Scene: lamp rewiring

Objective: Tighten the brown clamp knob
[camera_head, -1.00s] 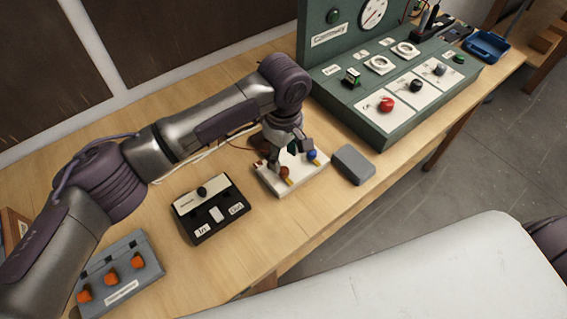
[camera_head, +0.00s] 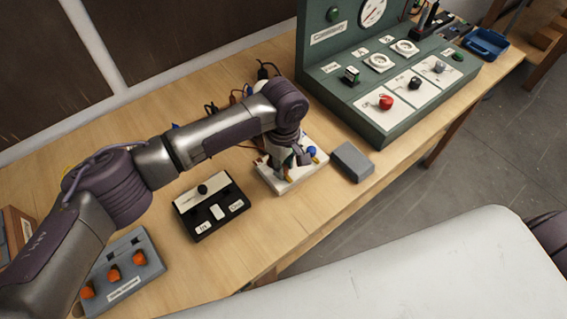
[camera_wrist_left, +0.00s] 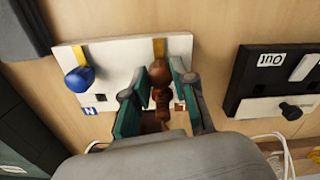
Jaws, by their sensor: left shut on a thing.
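The brown clamp knob (camera_wrist_left: 160,72) stands on a white terminal board (camera_wrist_left: 125,75), between the two teal-lined fingers of my left gripper (camera_wrist_left: 162,82) in the left wrist view. The fingers are shut on the knob from both sides. In the head view my left gripper (camera_head: 285,168) reaches down onto the white board (camera_head: 300,178) and hides most of the brown knob. A blue clamp knob (camera_wrist_left: 79,78) stands on the same board, apart from the fingers; it also shows in the head view (camera_head: 311,151). My right gripper is not in view.
A black switch box (camera_head: 215,207) is left of the board, and a grey block (camera_head: 352,162) right of it. A green test console (camera_head: 385,135) stands behind to the right. A grey box with orange knobs (camera_head: 122,268) sits at front left. Bare table lies in front of the board.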

